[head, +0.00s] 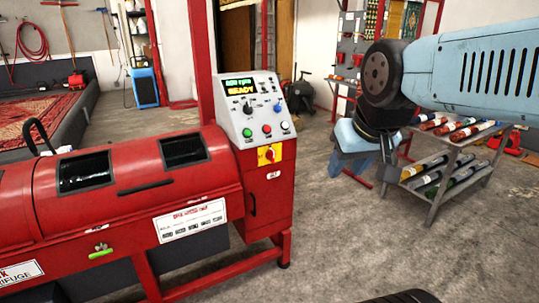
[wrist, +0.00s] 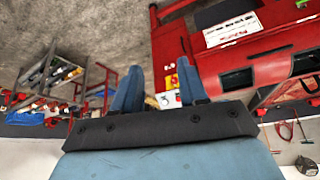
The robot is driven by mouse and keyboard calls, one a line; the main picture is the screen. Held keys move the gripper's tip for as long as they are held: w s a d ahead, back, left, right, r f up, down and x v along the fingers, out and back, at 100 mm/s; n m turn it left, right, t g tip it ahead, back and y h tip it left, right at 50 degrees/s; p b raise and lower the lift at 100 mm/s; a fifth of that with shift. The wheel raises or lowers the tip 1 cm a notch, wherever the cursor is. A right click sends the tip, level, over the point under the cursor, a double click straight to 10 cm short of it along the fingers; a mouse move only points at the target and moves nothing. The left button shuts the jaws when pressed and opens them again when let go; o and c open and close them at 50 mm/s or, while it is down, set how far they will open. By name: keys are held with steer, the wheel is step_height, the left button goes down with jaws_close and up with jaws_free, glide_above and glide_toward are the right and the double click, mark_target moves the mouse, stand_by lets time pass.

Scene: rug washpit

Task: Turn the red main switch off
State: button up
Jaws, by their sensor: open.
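The red main switch (head: 270,154) is a small rotary knob on a yellow plate, on the front of the red machine's control cabinet, below the sloped panel. Its knob looks roughly upright, but its exact angle is too small to tell. In the wrist view the yellow plate with the switch (wrist: 170,82) shows between the fingers, some way beyond them. My gripper (head: 358,158) hangs in the air to the right of the cabinet, apart from it. In the wrist view my gripper (wrist: 159,66) has its two blue fingers spread, with nothing between them.
The red centrifuge (head: 120,205) fills the left. A grey rack (head: 450,165) with rolls stands behind my arm. Open concrete floor (head: 350,240) lies right of the cabinet.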

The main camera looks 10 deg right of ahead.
mark_target(274, 156)
steer(key=shift+w, duration=0.2)
steer(key=w+d+f+t, duration=0.2)
steer(key=w, duration=1)
steer(key=w+d+f+n+t, duration=0.1)
steer(key=w+f+t, duration=0.15)
steer(key=w, duration=1.05)
steer(key=w+d+f+t, duration=0.2)
steer(key=w+f, duration=0.1)
steer(key=w, duration=0.9)
steer(key=w+f+n+t+y, duration=0.2)
steer(key=w+f+t, duration=0.1)
steer(key=w+f, duration=0.75)
step_height(274, 156, down, 14)
steer(key=w+t+y, duration=0.2)
steer(key=y, duration=0.2)
steer(key=shift+n, duration=0.3)
steer(key=x, duration=1.4)
steer(key=shift+w+a+r, duration=0.1)
steer(key=shift+a, duration=0.15)
